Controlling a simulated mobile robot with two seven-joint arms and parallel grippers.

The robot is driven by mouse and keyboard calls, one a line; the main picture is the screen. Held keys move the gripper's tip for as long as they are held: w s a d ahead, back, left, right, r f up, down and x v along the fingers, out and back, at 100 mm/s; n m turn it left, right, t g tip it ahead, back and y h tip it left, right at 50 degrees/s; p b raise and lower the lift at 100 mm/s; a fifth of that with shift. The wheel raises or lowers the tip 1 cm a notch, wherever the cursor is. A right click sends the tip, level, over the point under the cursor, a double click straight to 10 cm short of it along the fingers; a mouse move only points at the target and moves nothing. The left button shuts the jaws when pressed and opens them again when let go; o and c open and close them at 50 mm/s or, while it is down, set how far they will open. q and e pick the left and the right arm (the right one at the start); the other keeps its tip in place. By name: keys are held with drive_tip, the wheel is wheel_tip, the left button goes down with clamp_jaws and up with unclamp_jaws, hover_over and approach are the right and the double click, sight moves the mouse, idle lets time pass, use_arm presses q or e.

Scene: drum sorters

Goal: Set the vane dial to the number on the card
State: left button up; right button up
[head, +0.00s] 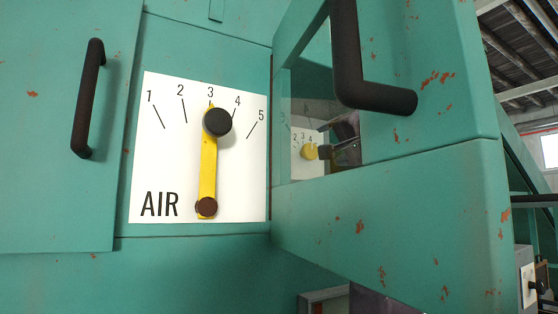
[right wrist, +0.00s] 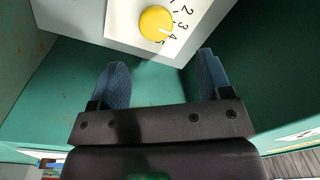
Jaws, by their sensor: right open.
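A yellow round dial (right wrist: 156,23) sits on a white plate (right wrist: 126,22) with numbers around it, at the top of the right wrist view. A short white mark on the dial points toward the 3 and 4 side; the exact number is unclear. My right gripper (right wrist: 161,64) is open and empty, its two fingers apart and short of the dial. In the head view the yellow dial (head: 309,151) shows small through a framed opening, with a dark shape beside it, probably my right gripper. No number card is clearly seen. My left gripper is not in view.
A white AIR panel (head: 155,175) numbered 1 to 5 has a yellow lever (head: 208,165) with a black knob, upright near 3. Black handles (head: 89,98) and (head: 362,85) stick out from the teal housing (head: 400,190). The protruding right housing partly blocks the opening.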

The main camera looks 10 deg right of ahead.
drive_tip(key=shift+m+g, duration=0.4)
drive_tip(key=p+x, duration=0.3)
drive_tip(key=x, duration=0.5)
drive_tip(key=shift+a+f+p, duration=0.15)
drive_tip(key=shift+p, duration=0.15)
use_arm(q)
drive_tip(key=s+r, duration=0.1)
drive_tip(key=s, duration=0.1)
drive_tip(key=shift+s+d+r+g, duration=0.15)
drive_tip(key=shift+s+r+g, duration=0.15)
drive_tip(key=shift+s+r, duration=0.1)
use_arm(e)
drive_tip(key=shift+w+a, duration=0.15)
drive_tip(key=shift+w, duration=0.15)
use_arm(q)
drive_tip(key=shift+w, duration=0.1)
use_arm(e)
drive_tip(key=c, duration=0.9)
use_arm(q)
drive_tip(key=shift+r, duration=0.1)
